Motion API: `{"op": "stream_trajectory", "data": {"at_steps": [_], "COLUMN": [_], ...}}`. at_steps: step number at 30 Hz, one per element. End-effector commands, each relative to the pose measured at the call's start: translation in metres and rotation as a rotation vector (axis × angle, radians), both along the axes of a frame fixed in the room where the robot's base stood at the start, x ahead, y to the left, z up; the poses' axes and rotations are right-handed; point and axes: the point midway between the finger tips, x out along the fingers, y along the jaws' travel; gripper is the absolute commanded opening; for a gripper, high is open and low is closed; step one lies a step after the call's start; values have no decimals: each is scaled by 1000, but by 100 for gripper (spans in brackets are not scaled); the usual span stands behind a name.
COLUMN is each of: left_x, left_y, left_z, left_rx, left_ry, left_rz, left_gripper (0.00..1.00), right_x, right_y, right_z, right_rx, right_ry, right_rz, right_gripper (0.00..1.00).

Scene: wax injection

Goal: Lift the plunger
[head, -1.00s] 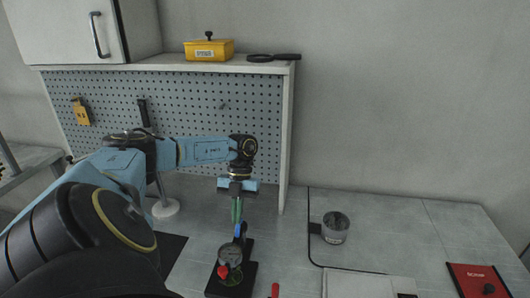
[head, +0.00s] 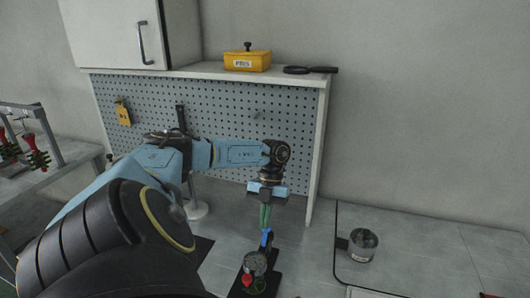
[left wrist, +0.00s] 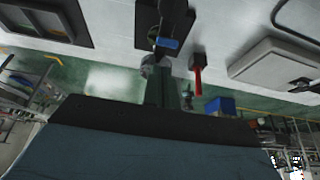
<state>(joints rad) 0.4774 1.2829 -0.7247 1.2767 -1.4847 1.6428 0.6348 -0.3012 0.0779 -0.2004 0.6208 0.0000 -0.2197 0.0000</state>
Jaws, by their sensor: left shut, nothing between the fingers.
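A dial gauge (head: 255,262) stands on a black base (head: 272,276) at the bottom of the head view. It has a round face, with a red part and a green part below it. A blue piece (head: 267,237) shows just above it and also in the left wrist view (left wrist: 168,43). I cannot tell the plunger apart from the rest of the gauge. My left gripper (head: 266,228) points down over the gauge, its green fingers shut and empty, their tips by the blue piece. I cannot tell whether they touch it. My right gripper is out of view.
A cup (head: 363,245) stands on the table at the right. A yellow box (head: 247,61) and a black-handled tool (head: 310,70) lie on the shelf above the pegboard (head: 225,120). Red-handled tools (head: 37,158) stand at the far left. The table between gauge and cup looks clear.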

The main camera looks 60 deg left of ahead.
Motion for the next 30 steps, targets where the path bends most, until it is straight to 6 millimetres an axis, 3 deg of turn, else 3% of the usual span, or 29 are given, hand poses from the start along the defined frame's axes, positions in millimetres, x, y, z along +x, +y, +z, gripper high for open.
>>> {"op": "stream_trajectory", "data": {"at_steps": [5,15,21,30], "left_x": [5,28,38,42], "left_y": [4,25,35,40], "left_z": [10,77,107,121], "left_rx": [1,-1,-1,0], "left_ry": [-3,-8,-4,0], "left_rz": [2,2,0,0], "left_gripper": [0,0,0,0], "right_x": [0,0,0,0], "right_y": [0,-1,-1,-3], "right_z": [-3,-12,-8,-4], "right_rx": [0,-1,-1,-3], "right_ry": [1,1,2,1], "right_rz": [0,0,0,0], "right_gripper": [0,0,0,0]}}
